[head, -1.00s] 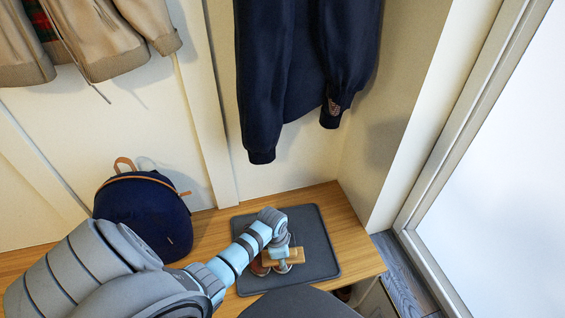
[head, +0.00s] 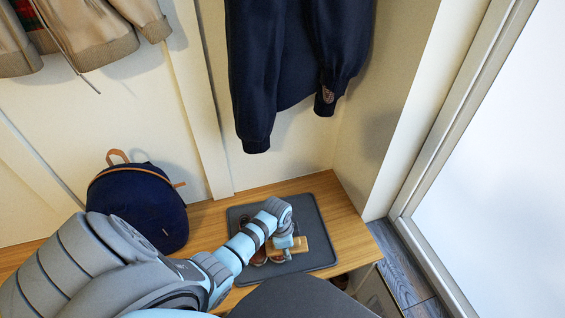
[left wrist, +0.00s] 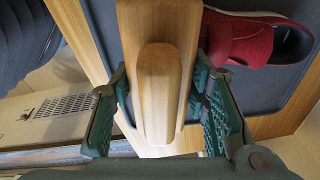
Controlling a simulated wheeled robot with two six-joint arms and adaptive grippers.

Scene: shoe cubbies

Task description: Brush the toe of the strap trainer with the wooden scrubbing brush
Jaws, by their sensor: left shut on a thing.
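The wooden scrubbing brush (head: 302,246) is over the dark mat in the head view, partly hidden by my left gripper (head: 287,246). In the left wrist view the brush (left wrist: 160,28) lies between both green fingers of my left gripper (left wrist: 160,100), which is shut on its raised grip. A red trainer (left wrist: 262,40) is beside and partly behind the brush, on the mat. In the head view the trainer (head: 259,258) shows only as a small reddish patch by the gripper. The bristles are hidden, and I cannot tell whether they touch the shoe. My right gripper is out of view.
The dark mat (head: 317,225) lies on a wooden bench (head: 352,232). A navy backpack (head: 140,208) stands at the left of the mat. A navy jacket (head: 290,70) hangs above the mat, and beige clothing (head: 90,30) hangs at the upper left. Wall panels close the back.

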